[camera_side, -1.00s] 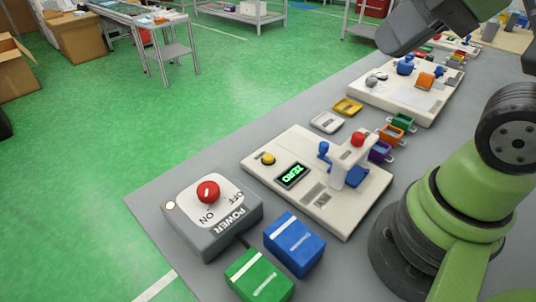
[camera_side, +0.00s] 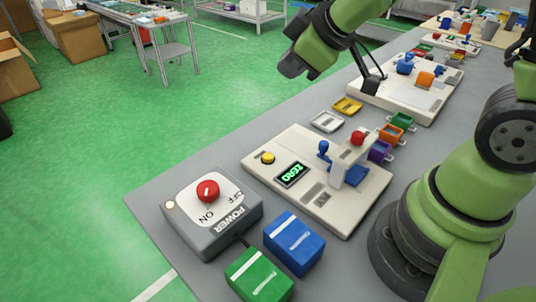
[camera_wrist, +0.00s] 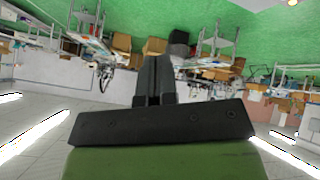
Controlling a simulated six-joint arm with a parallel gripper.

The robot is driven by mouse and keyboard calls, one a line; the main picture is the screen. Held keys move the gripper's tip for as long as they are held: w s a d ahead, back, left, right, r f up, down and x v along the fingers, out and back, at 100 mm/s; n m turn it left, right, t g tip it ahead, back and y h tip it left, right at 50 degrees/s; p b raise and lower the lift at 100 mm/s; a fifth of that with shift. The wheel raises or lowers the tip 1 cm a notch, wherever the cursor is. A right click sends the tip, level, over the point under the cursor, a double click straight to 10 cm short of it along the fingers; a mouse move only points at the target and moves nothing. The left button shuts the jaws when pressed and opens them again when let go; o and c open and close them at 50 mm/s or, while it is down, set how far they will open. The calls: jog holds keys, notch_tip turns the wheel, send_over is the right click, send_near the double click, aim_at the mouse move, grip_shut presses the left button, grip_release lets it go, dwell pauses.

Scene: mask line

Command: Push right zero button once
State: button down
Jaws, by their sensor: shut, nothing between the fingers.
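A yellow round button (camera_side: 268,158) sits on the left corner of the near cream board (camera_side: 262,179). Beside it a small display (camera_side: 291,174) glows green; its characters are hard to read. I cannot tell from a label whether this is the right zero button. My arm hangs above the far side of the bench in the side view, well away from the yellow button. My gripper (camera_wrist: 153,82) shows in the wrist view with its dark fingers together and nothing between them. Its fingertips cannot be made out surely in the side view. No button shows in the wrist view.
A grey power box (camera_side: 235,232) with a red knob (camera_side: 207,191) stands left of the board. Blue (camera_side: 294,244) and green (camera_side: 259,275) boxes stand in front. A red-topped fixture (camera_side: 357,138) rises from the board. A second board (camera_side: 418,105) lies farther back.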

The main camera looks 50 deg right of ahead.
aim_at(268, 157)
jog(key=w+a+f+n+y, duration=0.1)
jog(key=w+a+f+n, duration=0.1)
jog(key=f+n, duration=0.3)
jog(key=shift+w+f+n+t+y, duration=0.35)
jog(key=shift+w+f, duration=0.35)
jog(key=shift+f, duration=1)
jog(key=shift+a, duration=0.1)
jog(key=shift+f, duration=4.4)
jog(key=shift+f, duration=0.15)
jog(key=shift+f, duration=0.25)
jog(key=shift+f, duration=0.45)
jog(key=shift+r, duration=0.85)
